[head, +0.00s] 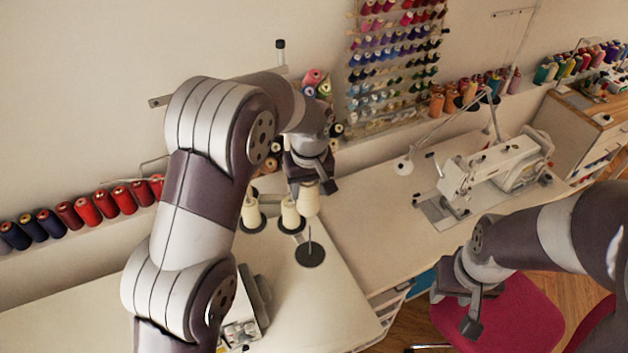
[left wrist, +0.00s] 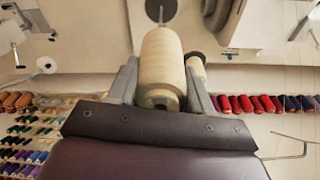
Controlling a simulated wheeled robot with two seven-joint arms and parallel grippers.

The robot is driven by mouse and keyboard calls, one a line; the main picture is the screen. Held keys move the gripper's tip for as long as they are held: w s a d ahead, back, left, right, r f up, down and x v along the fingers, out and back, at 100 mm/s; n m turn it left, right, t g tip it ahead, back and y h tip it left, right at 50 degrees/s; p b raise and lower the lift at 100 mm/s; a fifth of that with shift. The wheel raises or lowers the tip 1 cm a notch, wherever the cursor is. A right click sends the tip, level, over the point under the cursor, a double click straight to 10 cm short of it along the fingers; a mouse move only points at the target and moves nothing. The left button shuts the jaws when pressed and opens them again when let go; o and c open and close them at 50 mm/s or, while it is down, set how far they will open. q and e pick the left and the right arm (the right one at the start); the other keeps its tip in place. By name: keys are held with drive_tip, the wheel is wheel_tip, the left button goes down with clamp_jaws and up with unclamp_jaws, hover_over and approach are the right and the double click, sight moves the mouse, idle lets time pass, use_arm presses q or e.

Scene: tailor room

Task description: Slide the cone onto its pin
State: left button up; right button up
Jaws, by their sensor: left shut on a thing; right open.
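A cream thread cone (head: 307,202) is held in my left gripper (head: 311,187), above the table. In the left wrist view the cone (left wrist: 162,62) sits between the two fingers, its open base facing the camera. An empty thin upright pin (head: 310,238) stands on a dark round base (head: 311,256), just below the held cone in the head view. The base also shows at the top of the left wrist view (left wrist: 168,8), past the cone's narrow end. The cone is off the pin. My right gripper (head: 462,304) is open and empty, near the pink chair.
Two cream cones (head: 251,214) (head: 290,215) stand on dark bases left of the empty pin. A sewing machine (head: 505,167) is on the right table. A spool rack (head: 392,65) hangs behind. The table right of the pin is clear.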

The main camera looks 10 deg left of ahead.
sight(309, 203)
use_arm(q)
drive_tip(key=shift+w+a+f, duration=0.1)
drive_tip(key=shift+w+f, duration=0.1)
drive_tip(key=shift+f, duration=0.4)
drive_tip(key=f+b, duration=0.3)
drive_tip(key=f, duration=0.1)
drive_tip(key=shift+s+d+b, duration=0.25)
drive_tip(key=shift+s+b, duration=0.05)
drive_tip(key=shift+b, duration=0.05)
drive_tip(key=shift+w, duration=0.1)
drive_tip(key=shift+w+a, duration=0.1)
drive_tip(key=shift+s, duration=0.2)
drive_tip(key=shift+w, duration=0.1)
